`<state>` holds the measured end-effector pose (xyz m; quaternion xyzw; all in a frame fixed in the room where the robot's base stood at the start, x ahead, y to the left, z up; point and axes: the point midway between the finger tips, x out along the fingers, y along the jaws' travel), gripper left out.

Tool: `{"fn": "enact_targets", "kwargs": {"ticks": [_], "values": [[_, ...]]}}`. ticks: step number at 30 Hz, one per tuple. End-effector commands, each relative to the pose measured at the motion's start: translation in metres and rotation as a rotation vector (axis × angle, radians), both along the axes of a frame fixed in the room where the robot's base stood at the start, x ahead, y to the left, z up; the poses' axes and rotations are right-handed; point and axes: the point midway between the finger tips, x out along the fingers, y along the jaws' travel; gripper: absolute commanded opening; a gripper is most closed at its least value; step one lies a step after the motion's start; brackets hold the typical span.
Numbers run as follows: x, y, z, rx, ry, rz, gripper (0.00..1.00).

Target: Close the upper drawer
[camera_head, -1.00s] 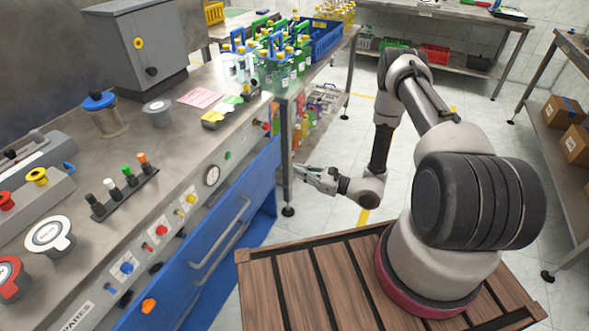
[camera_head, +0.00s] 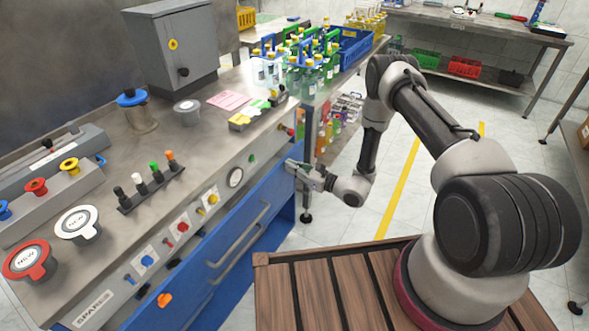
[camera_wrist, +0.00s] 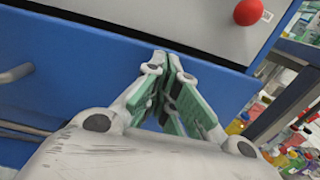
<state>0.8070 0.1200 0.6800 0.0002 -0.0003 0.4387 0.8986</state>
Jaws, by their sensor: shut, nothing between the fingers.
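The upper drawer (camera_head: 235,216) has a blue front below the bench's control panel, with a long metal handle (camera_head: 241,237). The drawer looks close to the panel in the head view; I cannot tell whether a small gap is left. My gripper (camera_head: 291,164) is at the right end of the blue front, below the panel. In the wrist view my gripper's green-padded fingers (camera_wrist: 168,62) are shut and empty, with the tips at the blue front (camera_wrist: 110,60) near its top edge. I cannot tell whether they touch it. Part of a handle (camera_wrist: 15,74) shows at the left.
A second handle (camera_head: 222,272) sits lower on the blue front. The panel carries several knobs and a red button (camera_wrist: 248,12). Floor (camera_head: 400,210) is clear right of my gripper.

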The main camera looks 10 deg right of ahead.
Motion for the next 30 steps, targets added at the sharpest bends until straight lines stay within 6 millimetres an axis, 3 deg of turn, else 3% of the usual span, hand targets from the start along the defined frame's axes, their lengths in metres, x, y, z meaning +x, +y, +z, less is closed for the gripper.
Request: {"fn": "enact_targets", "kwargs": {"ticks": [5,15,25,30], "values": [[0.003,0.004,0.000,-0.001,-0.001,0.001,0.00],[0.033,0.042,0.000,-0.001,0.000,0.001,0.00],[0.035,0.042,0.001,-0.002,-0.002,-0.001,0.00],[0.035,0.030,0.001,-0.001,-0.003,-0.001,0.00]]}}
